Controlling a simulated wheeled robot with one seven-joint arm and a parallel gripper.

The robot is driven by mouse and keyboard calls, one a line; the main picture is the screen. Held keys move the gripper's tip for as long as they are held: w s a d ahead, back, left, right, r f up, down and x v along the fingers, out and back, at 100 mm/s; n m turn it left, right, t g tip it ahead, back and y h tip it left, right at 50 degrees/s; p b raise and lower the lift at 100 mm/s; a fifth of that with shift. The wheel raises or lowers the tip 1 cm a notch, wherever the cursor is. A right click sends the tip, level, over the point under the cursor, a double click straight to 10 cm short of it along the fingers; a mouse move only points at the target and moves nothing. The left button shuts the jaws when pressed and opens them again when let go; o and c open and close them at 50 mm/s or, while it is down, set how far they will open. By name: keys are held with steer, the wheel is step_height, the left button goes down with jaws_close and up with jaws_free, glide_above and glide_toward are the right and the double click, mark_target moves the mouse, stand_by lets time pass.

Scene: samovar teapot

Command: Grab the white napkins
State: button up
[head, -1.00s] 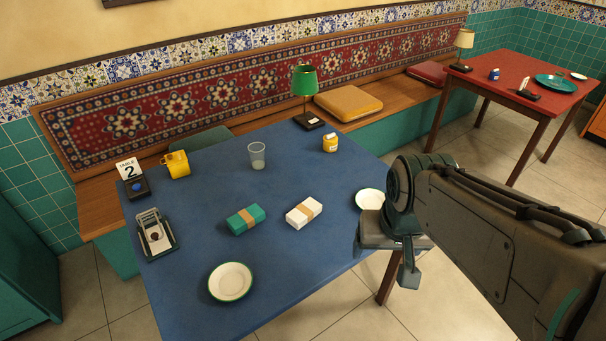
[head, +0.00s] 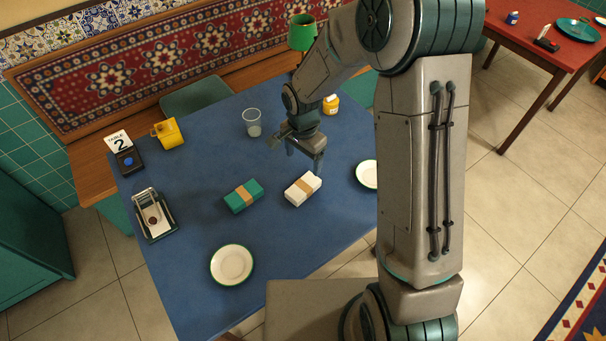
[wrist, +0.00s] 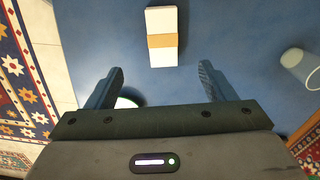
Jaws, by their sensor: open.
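The white napkins (head: 302,189) are a stack with a tan paper band, lying on the blue table (head: 190,205) to the right of a green banded stack (head: 243,196). In the wrist view the white napkins (wrist: 162,36) lie beyond my fingertips, roughly in line with the gap between them. My gripper (head: 303,165) is above the table, just behind the white napkins in the head view. In the wrist view my gripper (wrist: 160,77) is open, with nothing between its two fingers.
A clear glass (head: 252,122) and a yellow jar (head: 330,104) stand behind the napkins. White plates lie at the right (head: 367,174) and front (head: 232,264). A yellow mug (head: 167,133), table-number stand (head: 124,152) and bill holder (head: 154,215) are at the left.

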steer(key=p, duration=0.1)
glide_above(304, 186)
steer(key=f, duration=0.8)
steer(key=shift+s+a+f, duration=0.15)
steer(key=shift+a+f, duration=0.2)
steer(key=shift+w+d+f+p, duration=0.15)
steer(key=shift+f+p, duration=0.35)
steer(key=shift+f, duration=0.95)
steer(key=shift+w+d+f+p, duration=0.15)
steer(key=shift+f+p, duration=0.3)
steer(key=shift+f, duration=0.95)
steer(key=shift+s, duration=0.1)
steer(key=shift+c, duration=0.3)
steer(key=c, duration=1)
